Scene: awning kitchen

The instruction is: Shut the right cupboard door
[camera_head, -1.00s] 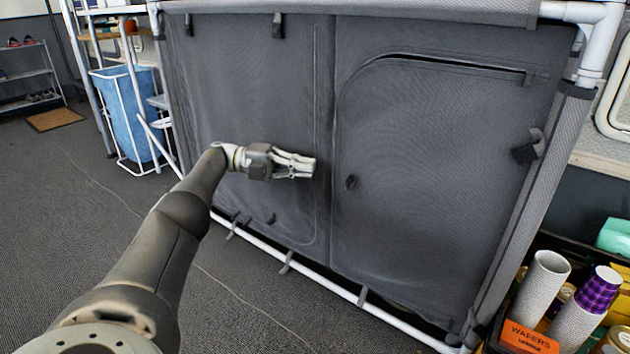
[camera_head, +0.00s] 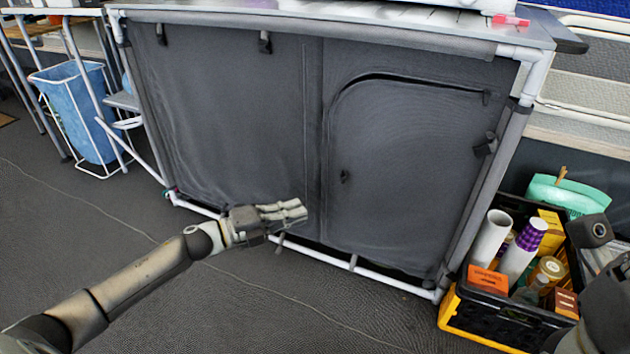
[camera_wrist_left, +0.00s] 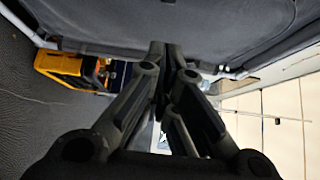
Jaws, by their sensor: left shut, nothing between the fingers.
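The right cupboard door (camera_head: 410,170) is a dark grey fabric panel with a curved seam and a dark slit along its top edge. It looks nearly flush with the cupboard front; I cannot tell whether it is fully shut. The left cupboard panel (camera_head: 225,120) hangs flat beside it. My left gripper (camera_head: 303,210) is shut and empty, low in front of the left panel, left of the right door. In the left wrist view its fingers (camera_wrist_left: 165,55) point toward grey fabric (camera_wrist_left: 200,25); contact cannot be told. My right gripper's fingers do not show.
A black and yellow crate (camera_head: 465,315) with cups and packets stands on the floor at the right. A blue bin (camera_head: 80,110) in a white frame stands at the left. White tubes (camera_head: 330,260) frame the cupboard's lower edge. Carpet in front is clear.

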